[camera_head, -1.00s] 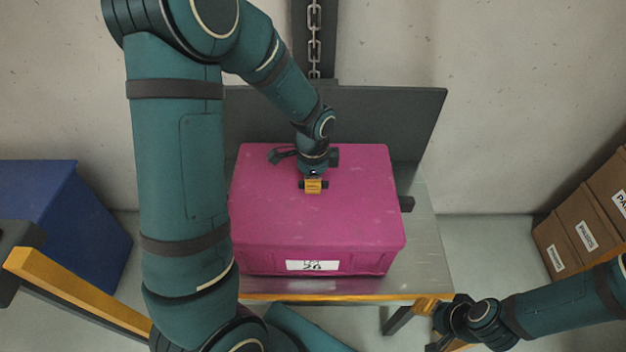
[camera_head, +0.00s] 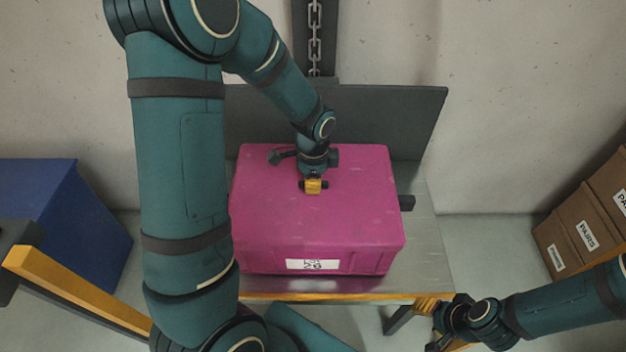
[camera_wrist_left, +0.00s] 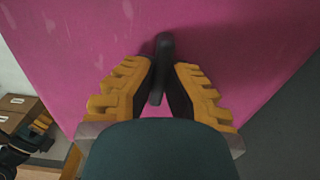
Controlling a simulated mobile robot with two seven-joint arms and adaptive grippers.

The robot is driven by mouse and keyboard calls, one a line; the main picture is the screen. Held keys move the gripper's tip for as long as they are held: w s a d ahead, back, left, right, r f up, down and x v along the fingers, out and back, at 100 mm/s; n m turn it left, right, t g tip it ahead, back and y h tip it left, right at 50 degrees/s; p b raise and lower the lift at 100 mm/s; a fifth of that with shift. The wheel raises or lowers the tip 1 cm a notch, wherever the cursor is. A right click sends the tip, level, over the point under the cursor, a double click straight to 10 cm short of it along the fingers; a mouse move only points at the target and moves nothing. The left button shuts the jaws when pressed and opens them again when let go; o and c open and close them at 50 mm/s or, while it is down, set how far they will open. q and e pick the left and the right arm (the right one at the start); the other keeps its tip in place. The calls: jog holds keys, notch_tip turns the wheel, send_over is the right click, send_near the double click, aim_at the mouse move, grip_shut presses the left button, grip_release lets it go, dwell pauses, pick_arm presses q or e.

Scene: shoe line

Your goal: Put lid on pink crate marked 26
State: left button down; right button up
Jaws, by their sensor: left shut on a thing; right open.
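The pink crate (camera_head: 346,262) stands on a metal table, with a white label reading 26 on its front. A pink lid (camera_head: 350,215) covers its top and looks level; no gap shows between lid and crate. My left gripper (camera_head: 313,186) is over the middle of the lid. In the left wrist view the yellow fingers (camera_wrist_left: 160,85) are closed on a dark handle (camera_wrist_left: 164,45) on the pink surface (camera_wrist_left: 230,30). My right gripper (camera_head: 442,330) is at the lower right, away from the crate, and its fingertips are hard to make out.
The metal table (camera_head: 425,255) has a dark back panel (camera_head: 400,120) behind the crate. A blue box (camera_head: 60,210) is at the left. Brown labelled boxes (camera_head: 575,235) stand at the right. My left arm covers the table's left side.

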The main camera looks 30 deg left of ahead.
pick_arm(q)
jog(key=shift+f, duration=0.1)
dwell(0.5)
jog(key=c, duration=0.5)
grip_release()
jog(key=shift+c, duration=0.2)
jog(key=shift+r+p, duration=2.8)
jog(key=shift+r, duration=0.7)
